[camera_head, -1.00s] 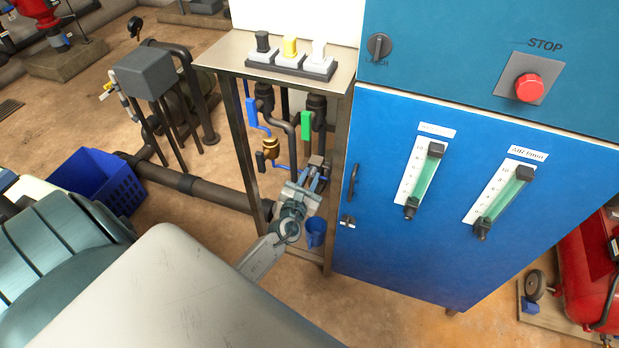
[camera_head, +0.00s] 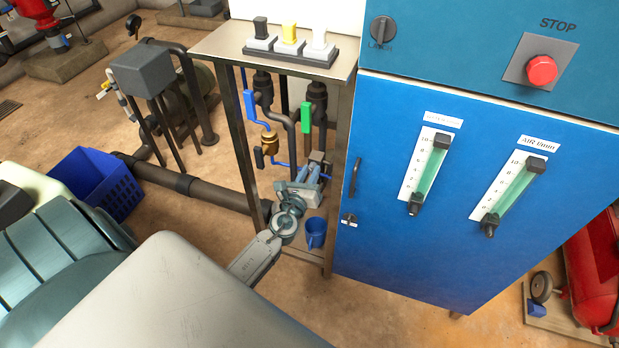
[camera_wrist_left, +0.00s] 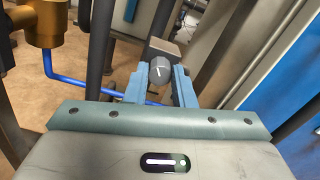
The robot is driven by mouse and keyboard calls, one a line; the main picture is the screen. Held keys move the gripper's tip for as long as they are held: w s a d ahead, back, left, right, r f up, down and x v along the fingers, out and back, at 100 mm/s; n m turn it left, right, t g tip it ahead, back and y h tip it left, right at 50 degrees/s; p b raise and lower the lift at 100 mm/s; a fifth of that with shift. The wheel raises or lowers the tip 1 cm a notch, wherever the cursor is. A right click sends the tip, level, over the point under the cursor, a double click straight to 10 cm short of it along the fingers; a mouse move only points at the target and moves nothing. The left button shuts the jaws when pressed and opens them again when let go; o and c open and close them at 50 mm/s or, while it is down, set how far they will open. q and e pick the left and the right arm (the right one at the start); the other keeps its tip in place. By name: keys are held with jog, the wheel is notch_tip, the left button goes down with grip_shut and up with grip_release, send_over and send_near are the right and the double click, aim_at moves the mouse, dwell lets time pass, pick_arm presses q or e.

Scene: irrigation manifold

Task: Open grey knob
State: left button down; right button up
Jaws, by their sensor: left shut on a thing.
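The grey knob (camera_wrist_left: 159,72) is in the left wrist view, a round dark grey knob with a white mark on its face. It sits between the two blue fingers of my left gripper (camera_wrist_left: 160,86), which is shut on it. In the head view my left gripper (camera_head: 313,169) is inside the open frame under the metal shelf. The knob is mostly hidden by the fingers there. My right gripper is not in view.
Next to the gripper are a green-handled valve (camera_head: 306,118), a blue-handled valve (camera_head: 250,104) and a brass fitting (camera_head: 270,142). A blue cup (camera_head: 316,233) stands below. The blue cabinet (camera_head: 400,230) closes off the right side.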

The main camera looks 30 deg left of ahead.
pick_arm(q)
jog(key=n+b, duration=0.4)
jog(key=n, duration=0.3)
jog(key=shift+f, duration=0.2)
jog(key=n+b, duration=0.3)
jog(key=n, duration=0.3)
jog(key=shift+r+n+b, duration=0.1)
jog(key=shift+n+b, duration=0.2)
jog(key=shift+n, duration=0.4)
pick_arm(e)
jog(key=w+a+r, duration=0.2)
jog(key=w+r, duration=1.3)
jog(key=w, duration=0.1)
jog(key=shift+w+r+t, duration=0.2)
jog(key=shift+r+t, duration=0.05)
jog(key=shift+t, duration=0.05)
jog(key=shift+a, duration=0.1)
pick_arm(q)
jog(key=c, duration=1.2)
grip_release()
jog(key=shift+c, duration=0.2)
jog(key=shift+s, duration=0.1)
